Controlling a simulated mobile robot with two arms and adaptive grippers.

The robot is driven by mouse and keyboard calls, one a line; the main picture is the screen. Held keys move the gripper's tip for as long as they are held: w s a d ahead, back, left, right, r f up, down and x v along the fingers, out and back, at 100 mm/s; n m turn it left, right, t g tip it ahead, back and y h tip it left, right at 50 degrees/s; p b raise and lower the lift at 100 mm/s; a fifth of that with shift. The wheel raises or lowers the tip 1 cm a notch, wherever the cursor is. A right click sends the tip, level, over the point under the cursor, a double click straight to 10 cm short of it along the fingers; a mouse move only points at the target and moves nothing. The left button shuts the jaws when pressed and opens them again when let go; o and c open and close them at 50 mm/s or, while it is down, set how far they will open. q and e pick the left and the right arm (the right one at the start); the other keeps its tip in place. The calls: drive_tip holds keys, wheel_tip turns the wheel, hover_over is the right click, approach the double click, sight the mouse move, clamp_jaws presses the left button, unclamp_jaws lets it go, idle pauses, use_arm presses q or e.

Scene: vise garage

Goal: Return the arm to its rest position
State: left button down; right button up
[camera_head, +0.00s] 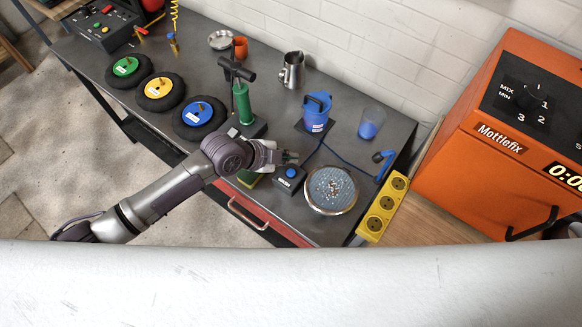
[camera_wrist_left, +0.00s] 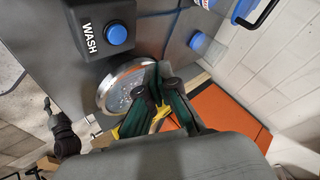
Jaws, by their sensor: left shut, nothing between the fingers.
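My left arm comes in from the left in the head view and reaches over the front of the dark metal bench (camera_head: 283,214). My left gripper (camera_head: 293,158) is shut and empty, just above and beside the black box with a blue button (camera_head: 290,174). In the left wrist view the gripper fingers (camera_wrist_left: 168,100) are dark with green pads. That view shows the box's WASH label and blue button (camera_wrist_left: 117,34) at the upper left. The round metal dish with a perforated face (camera_wrist_left: 112,92) shows partly behind the fingers. My right gripper is in neither view.
A green pump (camera_head: 242,102), a blue container (camera_head: 316,110), a clear cup with blue contents (camera_head: 370,123) and a metal jug (camera_head: 292,70) stand on the bench. Several wheels (camera_head: 199,115) lie at left. A yellow socket strip (camera_head: 382,208) and an orange machine (camera_head: 480,140) are at right.

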use_arm(q)
drive_tip(key=shift+s, duration=0.1)
idle(0.7)
drive_tip(key=s+r+n, duration=0.2)
drive_tip(key=s+n, duration=0.4)
drive_tip(key=s, duration=0.1)
drive_tip(key=s+a+r+n+g+y, duration=0.1)
drive_tip(key=s+a+n+y, duration=0.3)
drive_tip(key=s+a+n, duration=0.45)
drive_tip(key=s+a+n+y, duration=0.4)
drive_tip(key=s+a+n, duration=0.15)
drive_tip(key=a, duration=0.65)
wheel_tip(320, 180, down, 28)
drive_tip(key=m+g+b, duration=0.1)
drive_tip(key=b, duration=0.3)
drive_tip(key=s+a+f+b, duration=0.1)
drive_tip(key=s+f, duration=0.8)
drive_tip(key=f, duration=0.2)
drive_tip(key=s+a+f+g+b, duration=0.1)
drive_tip(key=s+f+b, duration=0.1)
drive_tip(key=s+f, duration=0.6)
wheel_tip(320, 180, down, 3)
drive_tip(key=shift+s+a+r+g+b, duration=0.15)
drive_tip(key=shift+s+a+g+b, duration=0.15)
drive_tip(key=shift+s, duration=0.1)
